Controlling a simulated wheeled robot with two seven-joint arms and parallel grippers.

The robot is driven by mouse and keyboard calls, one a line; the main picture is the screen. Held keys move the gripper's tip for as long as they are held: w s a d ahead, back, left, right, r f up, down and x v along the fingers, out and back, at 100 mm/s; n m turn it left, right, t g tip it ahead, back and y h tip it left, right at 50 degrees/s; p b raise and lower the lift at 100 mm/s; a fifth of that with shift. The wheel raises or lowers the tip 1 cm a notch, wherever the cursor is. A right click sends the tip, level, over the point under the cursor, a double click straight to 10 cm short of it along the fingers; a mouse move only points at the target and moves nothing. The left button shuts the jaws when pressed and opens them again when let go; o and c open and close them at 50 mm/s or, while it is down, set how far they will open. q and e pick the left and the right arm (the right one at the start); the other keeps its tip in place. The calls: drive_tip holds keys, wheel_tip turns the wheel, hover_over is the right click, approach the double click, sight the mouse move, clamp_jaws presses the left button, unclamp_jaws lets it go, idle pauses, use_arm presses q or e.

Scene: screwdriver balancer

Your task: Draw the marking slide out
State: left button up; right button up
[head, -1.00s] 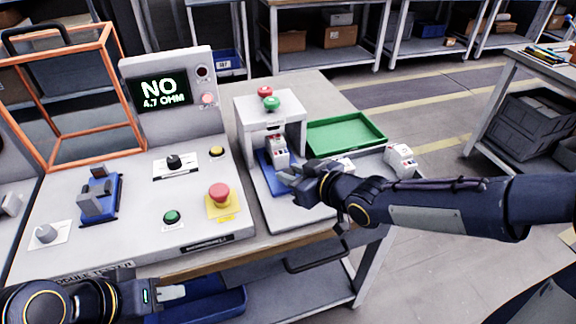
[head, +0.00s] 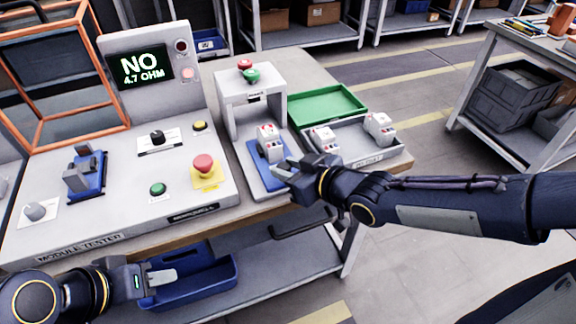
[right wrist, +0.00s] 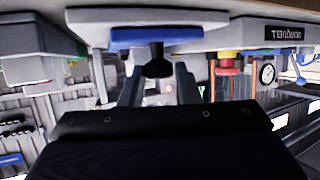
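The blue marking slide (head: 258,168) lies on the light base under and in front of the white marking press (head: 251,92). A white module (head: 268,143) sits upright on it, forward of the press arch. My right gripper (head: 286,171) is at the slide's front end. In the right wrist view the picture is upside down, and the gripper's fingers (right wrist: 158,85) stand either side of the slide's dark knob (right wrist: 157,60), below the blue plate (right wrist: 190,35). The fingers seem shut on it; the contact is hard to see. My left gripper (head: 162,277) is low at the left; its finger gap is unclear.
A green tray (head: 345,92) and a grey tray (head: 390,157) with white modules lie right of the press. The tester panel (head: 110,215), with an emergency stop (head: 203,163), stands left. A blue bin (head: 220,268) sits below the bench edge.

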drive_tip(key=o, duration=0.4)
drive_tip(key=shift+s+d, duration=0.1)
drive_tip(key=shift+s, duration=0.05)
drive_tip(key=shift+c, duration=0.2)
drive_tip(key=shift+r, duration=0.15)
drive_tip(key=shift+s+d+r+p, duration=0.2)
drive_tip(key=shift+d+p, duration=0.05)
drive_tip(key=shift+p, duration=0.1)
drive_tip(key=p+v, duration=0.4)
drive_tip(key=v, duration=0.3)
drive_tip(key=shift+f, duration=0.2)
